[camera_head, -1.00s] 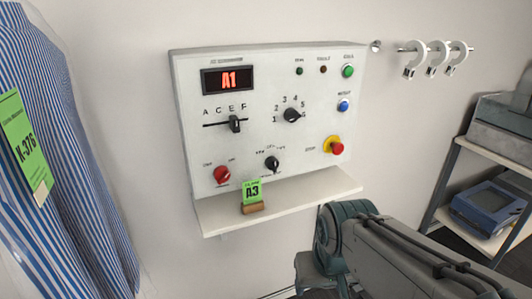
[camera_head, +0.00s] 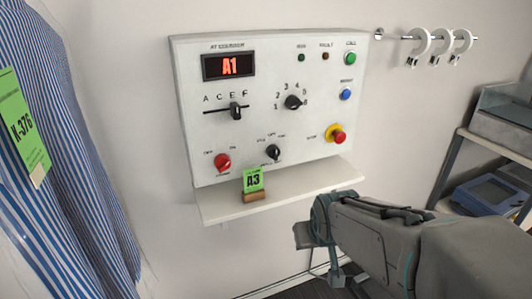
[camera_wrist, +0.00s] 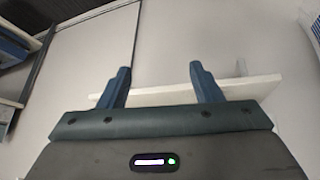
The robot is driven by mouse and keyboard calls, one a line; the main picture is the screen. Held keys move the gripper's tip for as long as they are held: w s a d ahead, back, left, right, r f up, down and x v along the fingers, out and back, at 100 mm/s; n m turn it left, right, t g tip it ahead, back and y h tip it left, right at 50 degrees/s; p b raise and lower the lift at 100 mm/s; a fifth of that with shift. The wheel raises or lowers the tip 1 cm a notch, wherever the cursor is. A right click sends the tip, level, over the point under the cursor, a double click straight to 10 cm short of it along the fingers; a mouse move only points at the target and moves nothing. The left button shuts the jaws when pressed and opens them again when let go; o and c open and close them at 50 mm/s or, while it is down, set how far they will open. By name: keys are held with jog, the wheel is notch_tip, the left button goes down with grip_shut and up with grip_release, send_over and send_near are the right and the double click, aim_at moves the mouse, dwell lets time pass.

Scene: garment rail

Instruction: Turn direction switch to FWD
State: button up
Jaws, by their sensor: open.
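The white control panel (camera_head: 268,110) hangs on the wall. The direction switch seems to be the small black knob (camera_head: 273,152) at its lower middle, with tiny labels above it. I cannot tell clearly which label its pointer faces. My gripper (camera_wrist: 160,85) is open and empty in the wrist view, with its two blue-grey fingers apart. They show against the white shelf (camera_wrist: 180,93) under the panel, and the knob is not visible there. In the head view my arm is at the lower right, below the panel and apart from the knob.
The shelf (camera_head: 300,190) juts out below the panel and holds a green A3 card (camera_head: 253,180). Near the knob are a red knob (camera_head: 222,162) and a red stop button (camera_head: 339,138). A striped garment (camera_head: 70,170) hangs left; a rack (camera_head: 450,165) stands right.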

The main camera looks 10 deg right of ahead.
jog(key=w+f+n+t+b, duration=0.1)
jog(key=w+f+t+b, duration=0.3)
jog(key=w, duration=0.7)
jog(key=n+t+y+b, duration=0.2)
jog(key=t+y, duration=0.5)
jog(key=t, duration=0.5)
send_near(276, 159)
jog(key=shift+g, duration=0.3)
jog(key=x, duration=0.3)
jog(key=p+x, duration=0.1)
jog(key=x, duration=0.2)
jog(key=p+x, duration=0.1)
jog(key=x, duration=0.2)
jog(key=shift+w+r, duration=0.25)
jog(key=shift+r, duration=0.2)
jog(key=c, duration=1)
